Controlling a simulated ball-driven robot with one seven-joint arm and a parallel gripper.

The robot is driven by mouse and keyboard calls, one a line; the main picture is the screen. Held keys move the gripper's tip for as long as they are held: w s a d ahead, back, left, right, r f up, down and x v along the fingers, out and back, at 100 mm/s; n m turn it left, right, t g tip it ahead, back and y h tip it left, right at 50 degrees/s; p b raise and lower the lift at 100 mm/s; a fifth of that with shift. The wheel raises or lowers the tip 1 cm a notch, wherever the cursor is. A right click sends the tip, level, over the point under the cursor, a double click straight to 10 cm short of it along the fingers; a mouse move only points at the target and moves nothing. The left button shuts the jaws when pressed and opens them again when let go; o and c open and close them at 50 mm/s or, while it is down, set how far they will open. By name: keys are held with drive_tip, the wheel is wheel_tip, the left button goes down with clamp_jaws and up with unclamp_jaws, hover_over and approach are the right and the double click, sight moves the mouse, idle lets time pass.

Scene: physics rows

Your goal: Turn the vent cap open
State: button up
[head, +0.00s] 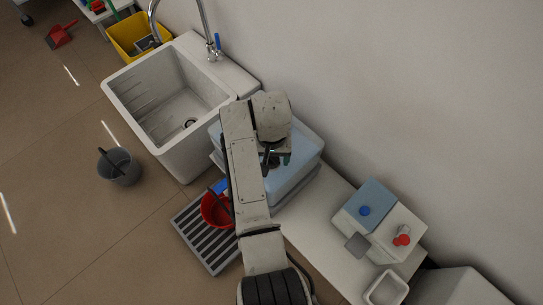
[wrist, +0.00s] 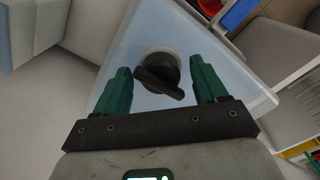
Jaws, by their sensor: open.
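The vent cap (wrist: 158,72) is a black round knob with a raised bar across it. It sits in a pale ring on the light blue container (wrist: 125,45). My gripper (wrist: 159,82) is open, with one green finger on each side of the cap. Gaps show between both fingers and the cap, and the bar lies slanted between them. In the head view my gripper (head: 276,160) is above the light blue container (head: 296,182). My arm covers part of the container there, and the cap cannot be made out clearly.
A white sink (head: 117,91) with a tap stands left of the container. A red bowl (head: 213,212) is on a grey slatted grate (head: 196,238) below. A box with blue and red knobs (head: 378,222) stands on the white bench to the right. The wall is close behind.

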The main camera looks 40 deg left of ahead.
drive_tip(key=c, duration=1.1)
drive_tip(key=shift+o, duration=0.2)
drive_tip(key=shift+r+m+p, duration=0.1)
drive_tip(key=shift+m+p, duration=0.2)
drive_tip(key=shift+p, duration=0.05)
drive_tip(key=m+p, duration=0.2)
drive_tip(key=m, duration=0.1)
drive_tip(key=shift+r+p, duration=0.1)
drive_tip(key=shift+p, duration=0.2)
drive_tip(key=m+p, duration=0.1)
drive_tip(key=m, duration=0.4)
drive_tip(key=shift+a+p, duration=0.1)
drive_tip(key=shift+p, duration=0.25)
drive_tip(key=m+p, duration=0.1)
drive_tip(key=m, duration=0.3)
drive_tip(key=shift+m, duration=0.3)
drive_tip(key=m, duration=0.4)
drive_tip(key=shift+m, duration=0.4)
drive_tip(key=shift+a, duration=0.1)
